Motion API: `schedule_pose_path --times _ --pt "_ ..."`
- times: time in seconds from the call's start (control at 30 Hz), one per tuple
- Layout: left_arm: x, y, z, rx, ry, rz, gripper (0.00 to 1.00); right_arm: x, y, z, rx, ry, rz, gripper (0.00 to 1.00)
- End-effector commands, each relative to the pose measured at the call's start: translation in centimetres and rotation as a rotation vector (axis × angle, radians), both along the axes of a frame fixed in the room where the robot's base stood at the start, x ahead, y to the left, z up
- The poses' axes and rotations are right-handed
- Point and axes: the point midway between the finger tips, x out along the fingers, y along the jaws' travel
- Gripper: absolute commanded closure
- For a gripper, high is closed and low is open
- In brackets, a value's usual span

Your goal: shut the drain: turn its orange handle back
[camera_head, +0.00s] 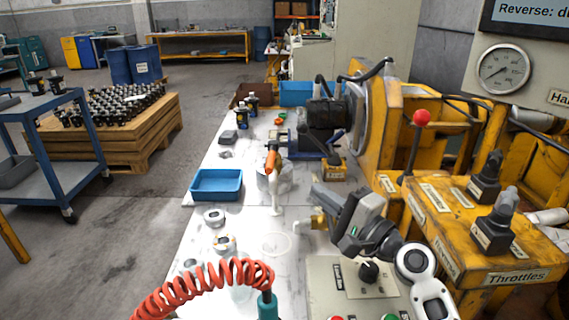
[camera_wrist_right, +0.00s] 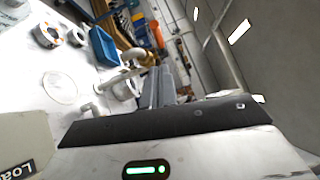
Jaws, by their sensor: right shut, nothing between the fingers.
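An orange handle (camera_head: 272,161) shows in the head view at the top of a white pipe (camera_head: 277,194) near the middle of the worktop. It also shows, small, in the wrist view (camera_wrist_right: 131,54). My right gripper (camera_head: 318,190) is to the right of the handle and apart from it. Its fingers are shut and empty; in the wrist view they (camera_wrist_right: 158,85) point toward the far side of the bench. A brass fitting (camera_head: 318,219) with a short white spout sits just below the gripper. My left gripper is not in view.
A blue tray (camera_head: 217,198) lies left of the pipe, with ring parts (camera_head: 214,216) in front. The yellow machine (camera_head: 430,205) with a red-knobbed lever (camera_head: 421,118) stands at right. A red coiled hose (camera_head: 205,278) and control box (camera_head: 350,285) are in front.

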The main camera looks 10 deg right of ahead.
Motion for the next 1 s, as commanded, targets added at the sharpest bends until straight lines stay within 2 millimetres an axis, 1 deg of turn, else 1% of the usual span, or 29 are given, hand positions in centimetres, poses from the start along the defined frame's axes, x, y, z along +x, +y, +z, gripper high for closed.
schedule_pose_path --times 0.1,0.27,0.37,0.6,0.7,0.83,1.0 --pt "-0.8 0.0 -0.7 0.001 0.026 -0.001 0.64 0.0 0.0 0.0 -0.002 0.0 0.0 1.0" --pt "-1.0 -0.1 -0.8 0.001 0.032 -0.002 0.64 0.5 0.4 0.2 -0.001 -0.002 0.001 1.0" --pt "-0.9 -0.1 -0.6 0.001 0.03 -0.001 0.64 1.6 1.0 0.5 -0.001 -0.002 0.001 1.0" --pt "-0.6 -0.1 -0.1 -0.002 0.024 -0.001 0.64 5.5 3.2 1.0 0.0 -0.002 0.001 1.0" --pt "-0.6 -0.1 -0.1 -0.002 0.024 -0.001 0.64 6.8 4.0 1.2 -0.001 -0.001 0.002 1.0" --pt "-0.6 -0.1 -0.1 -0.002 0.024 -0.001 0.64 8.0 4.7 1.3 -0.003 -0.001 0.002 1.0" --pt "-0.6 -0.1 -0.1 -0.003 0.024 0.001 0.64 8.5 5.0 1.3 -0.004 0.0 0.001 1.0"
